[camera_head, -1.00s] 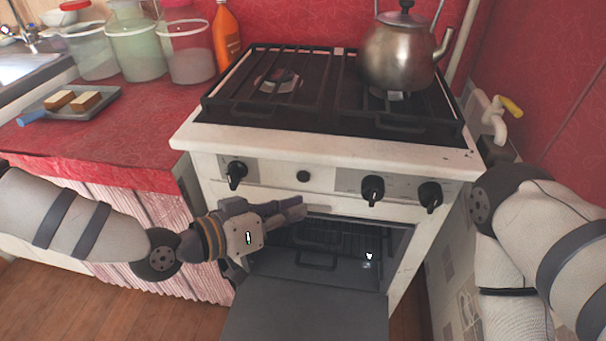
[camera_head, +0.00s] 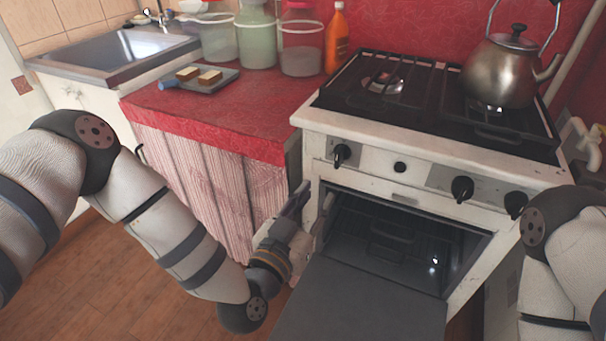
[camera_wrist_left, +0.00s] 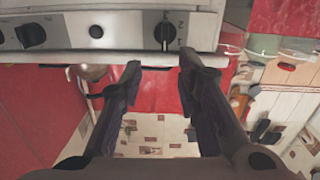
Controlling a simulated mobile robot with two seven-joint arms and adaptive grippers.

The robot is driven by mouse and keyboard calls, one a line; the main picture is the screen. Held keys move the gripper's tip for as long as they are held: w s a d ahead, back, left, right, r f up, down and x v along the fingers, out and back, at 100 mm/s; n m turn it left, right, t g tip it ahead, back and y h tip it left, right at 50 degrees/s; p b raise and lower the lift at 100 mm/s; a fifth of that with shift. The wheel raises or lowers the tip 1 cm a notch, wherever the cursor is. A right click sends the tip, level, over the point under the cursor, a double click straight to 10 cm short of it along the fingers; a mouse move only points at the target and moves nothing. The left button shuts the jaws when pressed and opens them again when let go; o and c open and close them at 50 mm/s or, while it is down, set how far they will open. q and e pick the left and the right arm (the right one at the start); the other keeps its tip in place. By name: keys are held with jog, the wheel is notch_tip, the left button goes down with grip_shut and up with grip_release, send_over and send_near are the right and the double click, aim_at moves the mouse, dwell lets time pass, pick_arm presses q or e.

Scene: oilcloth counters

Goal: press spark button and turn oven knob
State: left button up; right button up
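The stove front (camera_head: 430,177) has a small round black spark button (camera_head: 400,167) between a left knob (camera_head: 341,155) and two right knobs (camera_head: 462,188) (camera_head: 515,203). My left gripper (camera_head: 312,196) is below the left knob, beside the oven opening, with its fingers pointing up. In the left wrist view, that gripper (camera_wrist_left: 161,68) is open and empty, and a knob (camera_wrist_left: 165,35) lies just beyond its fingertips, apart from them. The spark button (camera_wrist_left: 96,31) and another knob (camera_wrist_left: 30,35) show to the left there. My right gripper is out of view.
The oven door (camera_head: 360,300) hangs open below the oven cavity. A kettle (camera_head: 500,72) stands on the stove top. The red counter (camera_head: 220,115) at left holds a tray (camera_head: 205,83), several containers and an orange bottle (camera_head: 336,40).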

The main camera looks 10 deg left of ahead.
aim_at(336, 160)
pick_arm(q)
jog(key=x, duration=0.3)
jog(key=b+x, duration=0.1)
jog(key=x, duration=0.7)
jog(key=shift+w+a+f+b, duration=0.1)
jog(key=shift+w+a+b, duration=0.15)
jog(key=shift+b, duration=0.05)
jog(key=shift+w+d, duration=0.15)
jog(key=shift+w, duration=0.35)
grip_shut()
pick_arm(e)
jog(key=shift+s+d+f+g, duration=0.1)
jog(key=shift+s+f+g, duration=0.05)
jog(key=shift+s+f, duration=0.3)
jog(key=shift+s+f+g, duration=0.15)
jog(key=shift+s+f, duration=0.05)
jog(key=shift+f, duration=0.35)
